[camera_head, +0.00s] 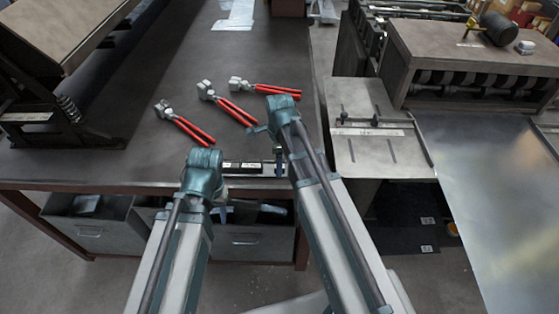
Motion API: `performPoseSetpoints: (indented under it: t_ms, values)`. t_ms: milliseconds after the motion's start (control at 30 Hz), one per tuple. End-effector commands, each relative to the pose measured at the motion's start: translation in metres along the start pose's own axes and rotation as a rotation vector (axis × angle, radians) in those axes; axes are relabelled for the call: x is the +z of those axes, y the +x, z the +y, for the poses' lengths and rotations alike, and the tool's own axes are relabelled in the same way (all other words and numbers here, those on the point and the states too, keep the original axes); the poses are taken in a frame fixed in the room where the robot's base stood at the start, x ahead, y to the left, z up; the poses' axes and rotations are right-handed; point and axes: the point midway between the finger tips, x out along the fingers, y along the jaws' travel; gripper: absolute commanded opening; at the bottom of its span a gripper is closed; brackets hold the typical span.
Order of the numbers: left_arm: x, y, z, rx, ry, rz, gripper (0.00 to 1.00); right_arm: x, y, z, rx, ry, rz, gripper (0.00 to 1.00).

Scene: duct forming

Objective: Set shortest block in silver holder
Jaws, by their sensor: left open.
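A small silver holder (266,169) lies at the front edge of the dark workbench, between my two arms. Small dark blocks (233,166) with pale labels show at it; their heights are too small to compare, and I cannot tell how they sit in it. My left gripper (221,190) is just left of the holder, low by the bench edge. It is open, and its fingers are mostly hidden behind the teal wrist. My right gripper (278,151) is at the holder's right end, partly hidden by its arm; its jaw state is unclear.
Several red-handled pliers (232,108) lie on the workbench (110,165) behind the holder. A dark machine (40,120) stands at the left. Grey drawers (250,240) are below the front edge. A metal plate stand (375,140) and sheet metal (480,170) are at the right.

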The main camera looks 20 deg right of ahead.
Motion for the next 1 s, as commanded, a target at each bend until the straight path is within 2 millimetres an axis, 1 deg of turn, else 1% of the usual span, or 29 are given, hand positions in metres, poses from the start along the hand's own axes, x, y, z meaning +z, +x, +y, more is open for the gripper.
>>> performPoseSetpoints:
  t_ms: [167, 367, 567, 1000]
  values:
    - [0.000, -0.004, 0.000, 0.000, 0.000, 0.000, 0.50, 0.000, -0.004, 0.000, 0.000, 0.000, 0.000, 0.79]
    - [0.001, -0.020, -0.002, 0.000, 0.000, 0.000, 0.50, 0.000, -0.020, 0.000, 0.000, 0.000, 0.000, 0.79]
    - [0.003, -0.047, -0.004, 0.000, 0.000, 0.000, 0.50, 0.000, -0.048, 0.000, 0.000, 0.000, 0.000, 0.79]
    - [0.007, -0.115, -0.011, 0.000, 0.002, 0.000, 0.50, 0.000, -0.116, 0.000, 0.000, 0.000, 0.000, 0.79]
